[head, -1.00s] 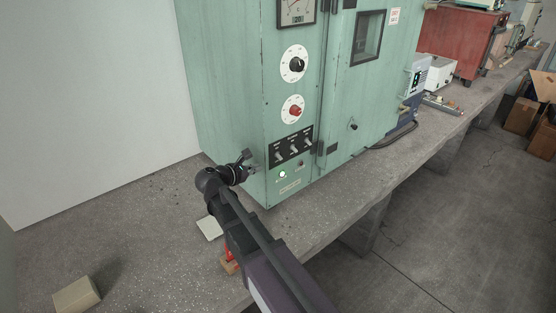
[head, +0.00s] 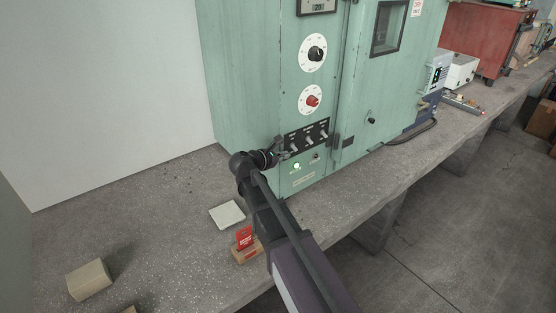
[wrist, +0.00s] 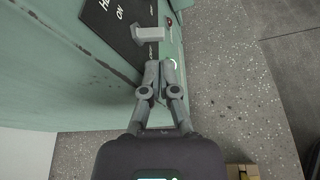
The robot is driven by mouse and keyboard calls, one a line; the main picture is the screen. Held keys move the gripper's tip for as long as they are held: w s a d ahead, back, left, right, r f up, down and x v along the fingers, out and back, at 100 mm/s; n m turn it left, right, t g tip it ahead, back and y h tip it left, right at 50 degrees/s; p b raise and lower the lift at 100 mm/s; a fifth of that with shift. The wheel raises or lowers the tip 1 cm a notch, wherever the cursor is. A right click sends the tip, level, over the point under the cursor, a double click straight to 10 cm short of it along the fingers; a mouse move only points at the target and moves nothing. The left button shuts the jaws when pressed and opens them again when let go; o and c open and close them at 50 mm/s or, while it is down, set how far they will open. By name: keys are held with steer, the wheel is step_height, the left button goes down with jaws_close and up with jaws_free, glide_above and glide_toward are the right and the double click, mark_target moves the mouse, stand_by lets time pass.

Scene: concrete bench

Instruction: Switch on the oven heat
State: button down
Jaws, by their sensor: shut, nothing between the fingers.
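The oven is a tall green cabinet (head: 245,90) on the bench. Its black switch panel (head: 307,136) carries three toggle switches in a row below two dials. The leftmost toggle (head: 295,147) is beside my gripper (head: 283,150). In the wrist view a label reading "HE…" and "ON" shows on the panel (wrist: 108,14), with a pale toggle lever (wrist: 150,33) beside it. My gripper (wrist: 160,66) is shut and empty, its fingertips just short of that lever; contact cannot be told. A lit greenish-white lamp (head: 296,166) is below the panel.
A black-knobbed dial (head: 314,54) and a red-knobbed dial (head: 312,100) are above the panel. A white square (head: 227,214), a red sign on a wooden block (head: 245,241) and a beige block (head: 89,280) are on the bench. The bench's left part is mostly clear.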

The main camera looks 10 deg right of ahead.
mark_target(294, 148)
steer(key=shift+b+x, duration=0.4)
steer(key=shift+x, duration=1.45)
steer(key=shift+a, duration=0.2)
